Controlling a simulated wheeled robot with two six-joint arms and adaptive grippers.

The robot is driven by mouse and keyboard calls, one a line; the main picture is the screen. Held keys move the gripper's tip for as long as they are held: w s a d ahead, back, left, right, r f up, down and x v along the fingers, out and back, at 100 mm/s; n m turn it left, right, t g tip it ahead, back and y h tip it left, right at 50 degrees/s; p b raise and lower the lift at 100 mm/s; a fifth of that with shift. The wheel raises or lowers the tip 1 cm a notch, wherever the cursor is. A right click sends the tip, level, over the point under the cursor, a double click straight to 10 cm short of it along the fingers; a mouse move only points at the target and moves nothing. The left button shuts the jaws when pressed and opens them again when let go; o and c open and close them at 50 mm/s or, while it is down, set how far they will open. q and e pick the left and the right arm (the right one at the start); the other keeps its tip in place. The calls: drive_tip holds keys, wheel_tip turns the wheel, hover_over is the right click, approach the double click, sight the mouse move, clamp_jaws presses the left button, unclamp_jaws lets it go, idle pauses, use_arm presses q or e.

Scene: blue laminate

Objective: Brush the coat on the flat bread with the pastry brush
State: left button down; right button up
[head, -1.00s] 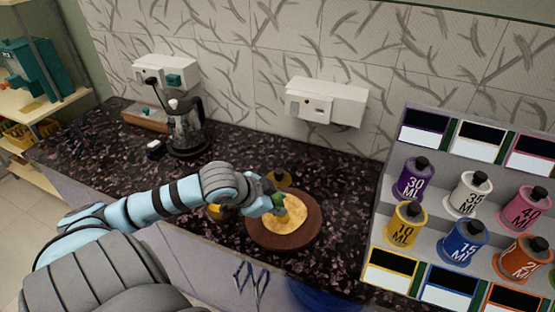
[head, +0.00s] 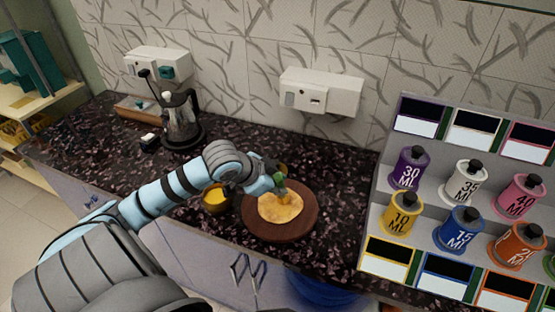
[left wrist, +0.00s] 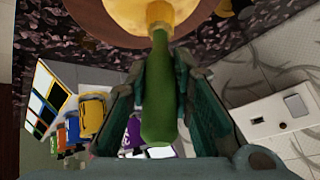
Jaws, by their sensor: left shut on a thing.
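The flat bread (head: 278,210) lies on a round brown board (head: 258,231) on the counter. It looks golden yellow with darker patches. My left gripper (head: 276,184) is above the far-left part of the bread, shut on the green handle of the pastry brush (left wrist: 158,92). The brush's yellow head (head: 285,196) is at the bread's surface; I cannot tell how firmly it touches. A bowl of yellow liquid (head: 215,199) stands left of the board, beside my left forearm. My right gripper does not show.
A dark kettle (head: 181,120) stands at the back left of the counter. A rack of coloured measuring bottles (head: 462,229) fills the right side. White wall boxes (head: 320,92) hang behind.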

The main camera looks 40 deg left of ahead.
use_arm(q)
drive_tip(key=shift+w+a, duration=0.2)
drive_tip(key=shift+w, duration=0.4)
drive_tip(key=shift+w+a, duration=0.2)
drive_tip(key=shift+w, duration=0.4)
drive_tip(key=shift+w+r+p, duration=0.1)
drive_tip(key=shift+w+p, duration=0.1)
drive_tip(key=shift+p, duration=0.1)
drive_tip(key=shift+w, duration=0.1)
drive_tip(key=shift+s+a+p, duration=0.2)
drive_tip(key=shift+a+p, duration=0.3)
drive_tip(key=shift+p, duration=0.05)
